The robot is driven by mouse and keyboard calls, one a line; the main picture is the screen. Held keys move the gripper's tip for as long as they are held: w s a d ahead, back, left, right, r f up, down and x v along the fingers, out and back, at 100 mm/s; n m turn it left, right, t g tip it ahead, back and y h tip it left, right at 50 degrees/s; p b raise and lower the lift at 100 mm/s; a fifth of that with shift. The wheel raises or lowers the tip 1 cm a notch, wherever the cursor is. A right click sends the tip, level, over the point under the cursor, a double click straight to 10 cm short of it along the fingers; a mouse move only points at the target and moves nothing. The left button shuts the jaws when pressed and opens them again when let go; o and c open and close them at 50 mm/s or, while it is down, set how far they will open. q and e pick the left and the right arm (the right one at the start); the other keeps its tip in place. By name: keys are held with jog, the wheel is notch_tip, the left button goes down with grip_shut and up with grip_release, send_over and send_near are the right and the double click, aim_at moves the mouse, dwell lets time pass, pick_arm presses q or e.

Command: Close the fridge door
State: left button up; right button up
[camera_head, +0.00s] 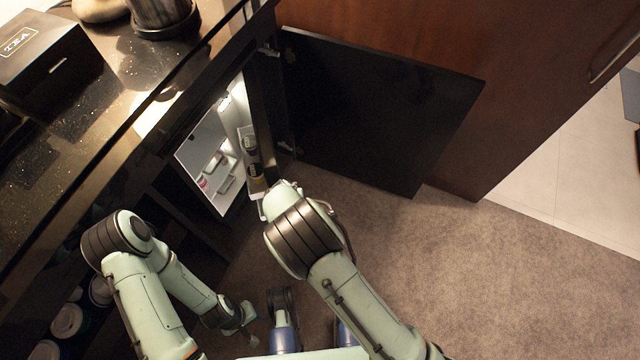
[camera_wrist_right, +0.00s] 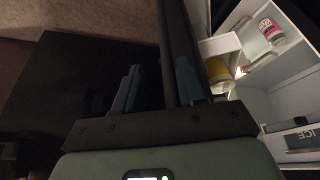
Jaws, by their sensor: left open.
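The fridge (camera_head: 208,150) stands open in the dark cabinet under the counter, its white interior lit. A wide black door panel (camera_head: 385,115) is swung out to the right. A narrower inner door with white shelves (camera_head: 252,165) holding small containers stands open beside the interior. My right gripper (camera_wrist_right: 158,85) has its fingers apart, with a dark upright edge showing between or behind them; contact cannot be told. In the head view, my right arm hides most of this gripper, which is near the inner door's lower end. My left gripper (camera_head: 247,316) is open and empty, low before the cabinet.
A black tea box (camera_head: 48,52) and a dark pot (camera_head: 162,18) stand on the speckled counter (camera_head: 95,110). Open shelves with several pale round items (camera_head: 67,320) lie lower left. Brown carpet (camera_head: 520,280) is clear at right. A wooden panel (camera_head: 440,40) stands behind the black door.

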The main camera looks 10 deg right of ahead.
jog(key=w+d+n+y+b, duration=0.1)
jog(key=w+d+n, duration=0.2)
jog(key=d, duration=0.7)
jog(key=shift+w, duration=0.3)
jog(key=shift+f, duration=0.1)
jog(key=shift+c, duration=0.3)
